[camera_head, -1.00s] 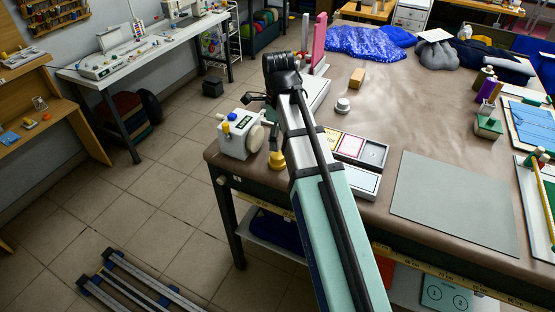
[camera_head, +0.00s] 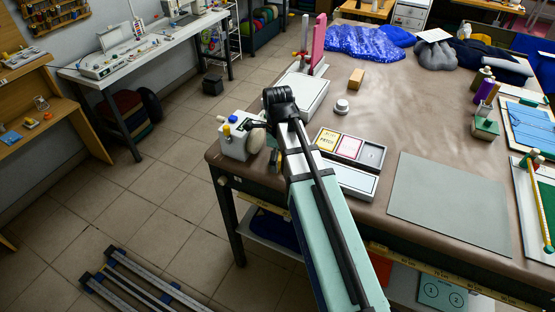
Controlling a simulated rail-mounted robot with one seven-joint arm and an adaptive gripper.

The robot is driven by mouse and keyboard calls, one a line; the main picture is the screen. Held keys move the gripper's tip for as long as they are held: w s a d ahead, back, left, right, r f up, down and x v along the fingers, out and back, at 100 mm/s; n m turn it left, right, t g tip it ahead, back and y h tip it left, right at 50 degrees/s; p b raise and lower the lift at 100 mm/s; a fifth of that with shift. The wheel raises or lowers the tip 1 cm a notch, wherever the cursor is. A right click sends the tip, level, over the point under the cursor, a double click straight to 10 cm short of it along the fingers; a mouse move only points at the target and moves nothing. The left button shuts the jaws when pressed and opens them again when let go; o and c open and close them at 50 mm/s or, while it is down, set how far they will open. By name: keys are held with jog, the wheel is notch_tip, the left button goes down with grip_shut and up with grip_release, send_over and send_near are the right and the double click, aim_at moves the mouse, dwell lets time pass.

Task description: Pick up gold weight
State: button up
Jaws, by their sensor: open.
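The gold weight (camera_head: 273,161) stands at the near left corner of the brown table. Only a dull gold sliver of it shows; my arm hides the rest. My gripper (camera_head: 254,124) is at the far end of my arm, dark and small in the picture. It is open, with nothing seen in it. It appears above and slightly left of the weight in the picture, overlapping the white counter device. I cannot tell its height over the weight.
A white device with a round disc (camera_head: 236,138) stands left of the weight at the table edge. A tray with cards (camera_head: 372,155) lies right of my arm. A white-topped scale or box (camera_head: 305,93), a silver knob (camera_head: 342,106) and a tan block (camera_head: 356,79) stand farther back.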

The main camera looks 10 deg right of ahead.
jog(key=shift+c, duration=0.2)
jog(key=c, duration=1.4)
jog(key=shift+c, duration=0.2)
jog(key=shift+w+r, duration=0.1)
jog(key=shift+r, duration=0.8)
notch_tip(320, 180, up, 18)
jog(key=p, duration=0.2)
jog(key=shift+p, duration=0.4)
